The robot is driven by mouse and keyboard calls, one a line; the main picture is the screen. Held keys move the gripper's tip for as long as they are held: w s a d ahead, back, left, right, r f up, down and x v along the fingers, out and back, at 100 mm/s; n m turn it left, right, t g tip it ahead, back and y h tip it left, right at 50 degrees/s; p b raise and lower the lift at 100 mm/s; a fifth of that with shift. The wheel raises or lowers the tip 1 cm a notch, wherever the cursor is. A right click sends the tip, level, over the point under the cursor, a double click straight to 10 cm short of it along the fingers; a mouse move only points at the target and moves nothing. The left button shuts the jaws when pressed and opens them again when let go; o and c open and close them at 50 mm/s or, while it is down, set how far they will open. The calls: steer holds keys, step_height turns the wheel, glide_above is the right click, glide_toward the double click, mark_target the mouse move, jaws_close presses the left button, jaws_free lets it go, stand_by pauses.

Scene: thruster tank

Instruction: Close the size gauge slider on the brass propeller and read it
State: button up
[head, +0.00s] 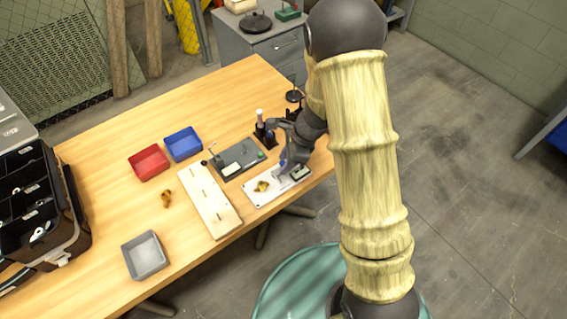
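A small brass propeller (262,186) lies on a white plate (256,199) near the right part of the wooden table; I take this plate for the size gauge. A dark block with a pale face (299,173) sits at the plate's right end; I cannot tell if it is the slider or the readout. My gripper (286,164) reaches down over the plate between the propeller and that block. Its fingertips are small and partly merged with the plate's parts, so I cannot tell if they are open or touch anything. Another brass piece (166,199) lies on the table farther left.
A grey fixture (233,158) and a long pale board (210,203) lie just left of the plate. Red (149,162), blue (183,144) and grey (146,257) trays stand farther left. Dark upright items (262,130) stand behind my gripper. An open case (40,205) is at the far left.

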steer(key=shift+a+f, duration=0.25)
steer(key=shift+f, duration=0.25)
steer(key=shift+c, duration=0.2)
jaws_close()
steer(key=shift+s+a, duration=0.65)
steer(key=shift+a, duration=0.15)
steer(key=shift+o, duration=0.2)
jaws_free()
steer(key=p+v, duration=0.2)
steer(key=v, duration=1.5)
steer(key=shift+r+p, duration=0.2)
steer(key=shift+p, duration=0.2)
